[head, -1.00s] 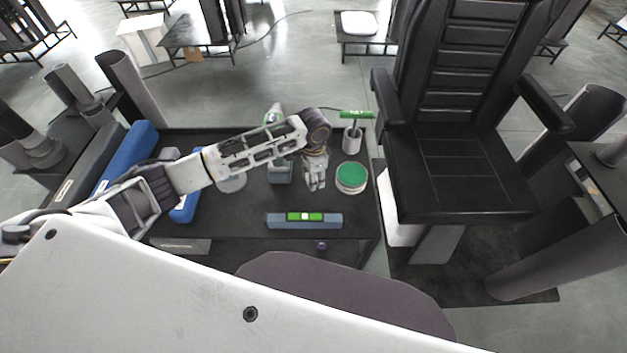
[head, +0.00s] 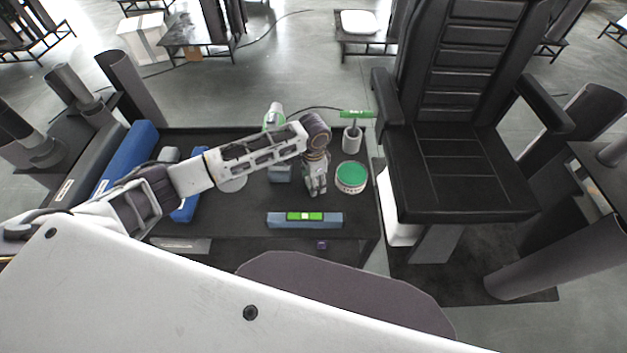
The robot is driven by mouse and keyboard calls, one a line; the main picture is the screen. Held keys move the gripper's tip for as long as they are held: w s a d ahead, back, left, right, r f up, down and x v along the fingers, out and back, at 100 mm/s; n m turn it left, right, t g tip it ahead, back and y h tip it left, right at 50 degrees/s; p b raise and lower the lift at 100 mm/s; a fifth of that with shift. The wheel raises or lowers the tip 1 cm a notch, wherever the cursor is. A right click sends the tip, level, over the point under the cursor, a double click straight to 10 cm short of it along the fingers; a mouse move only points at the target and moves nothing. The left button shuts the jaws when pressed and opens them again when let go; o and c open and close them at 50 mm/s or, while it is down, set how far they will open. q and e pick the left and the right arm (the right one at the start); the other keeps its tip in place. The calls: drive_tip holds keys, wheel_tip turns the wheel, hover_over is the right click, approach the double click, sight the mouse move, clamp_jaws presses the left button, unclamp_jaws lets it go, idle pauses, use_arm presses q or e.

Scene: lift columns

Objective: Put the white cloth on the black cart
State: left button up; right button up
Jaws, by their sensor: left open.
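The black cart (head: 240,215) is the low dark table in front of me, with tools and containers on its top. I cannot pick out a white cloth for certain. A flat white item (head: 359,21) lies on a low dark table at the back, too far off to tell what it is. My left gripper (head: 317,193) is open over the right part of the cart, pointing down, just left of a green-lidded round tin (head: 351,177). No cloth shows between its fingers. My right gripper is not in view.
A blue level with a green middle (head: 304,219) lies near the cart's front edge. A grey cup (head: 352,138) with a green-handled tool stands at the back right. A black chair (head: 458,170) stands right of the cart.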

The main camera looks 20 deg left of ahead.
use_arm(q)
drive_tip(key=shift+r, duration=0.1)
wheel_tip(320, 180, up, 12)
drive_tip(key=shift+b, duration=0.35)
idle(0.5)
idle(1.5)
